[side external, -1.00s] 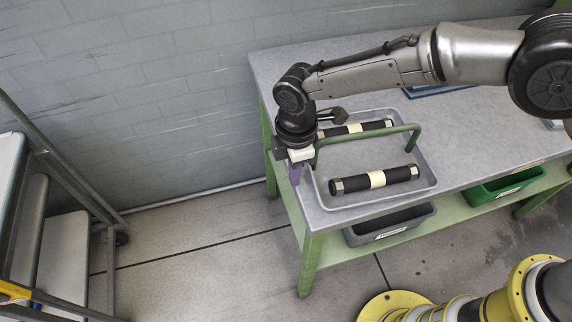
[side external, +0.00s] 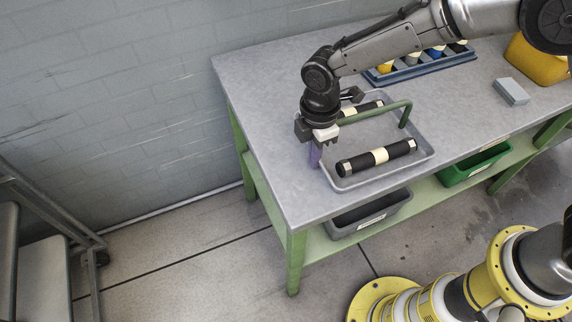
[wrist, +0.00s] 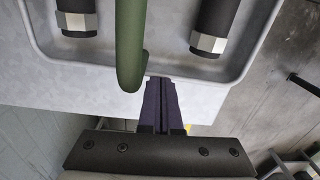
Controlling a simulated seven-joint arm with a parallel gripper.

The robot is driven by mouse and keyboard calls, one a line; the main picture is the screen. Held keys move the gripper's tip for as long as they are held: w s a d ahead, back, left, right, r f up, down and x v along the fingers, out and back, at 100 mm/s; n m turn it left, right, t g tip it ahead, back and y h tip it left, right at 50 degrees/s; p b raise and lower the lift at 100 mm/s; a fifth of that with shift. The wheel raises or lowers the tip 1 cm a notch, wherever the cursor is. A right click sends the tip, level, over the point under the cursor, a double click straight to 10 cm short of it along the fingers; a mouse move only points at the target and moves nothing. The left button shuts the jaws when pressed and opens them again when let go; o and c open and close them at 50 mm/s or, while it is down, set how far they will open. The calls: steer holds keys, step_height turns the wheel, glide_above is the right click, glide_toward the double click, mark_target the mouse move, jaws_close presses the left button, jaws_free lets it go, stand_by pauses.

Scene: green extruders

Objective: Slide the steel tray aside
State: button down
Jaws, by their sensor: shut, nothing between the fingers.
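The steel tray (side external: 428,152) lies flat on the bench, some way in from the bench's left edge. A green bar handle (side external: 378,113) spans it, with a black cylinder (side external: 377,157) with a cream band and steel hex ends on one side and a similar one (side external: 362,109) on the other. My gripper (side external: 315,154) is shut and empty, its purple fingers down at the tray's left end. In the wrist view, the closed fingers (wrist: 160,84) are at the tray's rim (wrist: 200,75), beside the handle's bend (wrist: 131,60). Whether they touch the rim is hard to tell.
The bench top (side external: 270,120) is clear left of the tray. A blue rack with bottles (side external: 420,68), a grey block (side external: 511,91) and a yellow bin (side external: 538,60) stand behind and right. Grey (side external: 368,216) and green (side external: 477,166) bins sit on the shelf below.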

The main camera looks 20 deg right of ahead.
mark_target(397, 131)
steer(key=d, duration=2.3)
steer(key=shift+w+d, duration=0.15)
steer(key=shift+w, duration=0.15)
